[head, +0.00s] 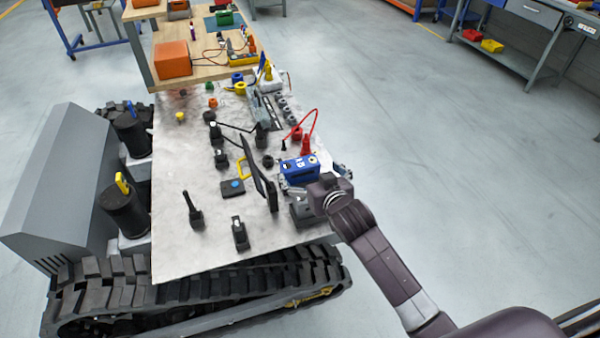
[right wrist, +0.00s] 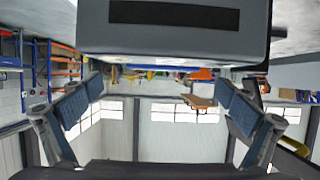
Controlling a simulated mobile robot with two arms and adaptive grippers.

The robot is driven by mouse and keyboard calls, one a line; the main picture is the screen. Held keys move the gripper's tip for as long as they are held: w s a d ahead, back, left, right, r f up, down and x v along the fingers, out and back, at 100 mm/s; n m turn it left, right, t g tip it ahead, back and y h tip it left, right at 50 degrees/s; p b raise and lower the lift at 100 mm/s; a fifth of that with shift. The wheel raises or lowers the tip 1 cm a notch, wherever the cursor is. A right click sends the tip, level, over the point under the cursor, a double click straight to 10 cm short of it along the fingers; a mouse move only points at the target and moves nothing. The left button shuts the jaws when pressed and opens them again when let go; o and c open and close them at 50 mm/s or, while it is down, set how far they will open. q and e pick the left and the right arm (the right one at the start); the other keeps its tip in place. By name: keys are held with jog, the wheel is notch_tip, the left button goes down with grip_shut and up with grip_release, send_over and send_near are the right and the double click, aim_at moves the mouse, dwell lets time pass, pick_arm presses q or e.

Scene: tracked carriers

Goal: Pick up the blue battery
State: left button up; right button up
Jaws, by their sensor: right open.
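The blue battery (head: 299,171) stands near the right edge of the grey tracked carrier's top (head: 185,235) in the head view. It is a blue block with white marks on its upper side. My right gripper (head: 305,196) is at its near side, close to it; I cannot tell whether they touch. In the right wrist view, which looks upside down, the gripper's fingers (right wrist: 160,90) are spread wide with nothing between them. A grey box with a black strip (right wrist: 175,18) fills the top of that view; I cannot tell what it is. My left gripper is out of view.
A black upright panel (head: 259,175) stands left of the battery, and a red clamp with a cable (head: 305,145) stands behind it. Open floor (head: 430,170) lies to the right.

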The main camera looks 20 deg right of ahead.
aim_at(299, 160)
jog(key=shift+a+p+x, duration=0.15)
jog(key=shift+p+x, duration=0.15)
jog(key=shift+x, duration=1.4)
jog(key=shift+a+p+x, duration=0.1)
jog(key=shift+p+x, duration=0.15)
jog(key=shift+x, duration=1.45)
jog(key=shift+r, duration=0.1)
jog(key=shift+c, duration=0.6)
jog(key=c, duration=2)
jog(key=shift+w+r, duration=0.15)
jog(key=shift+r, duration=0.1)
jog(key=shift+c, duration=0.3)
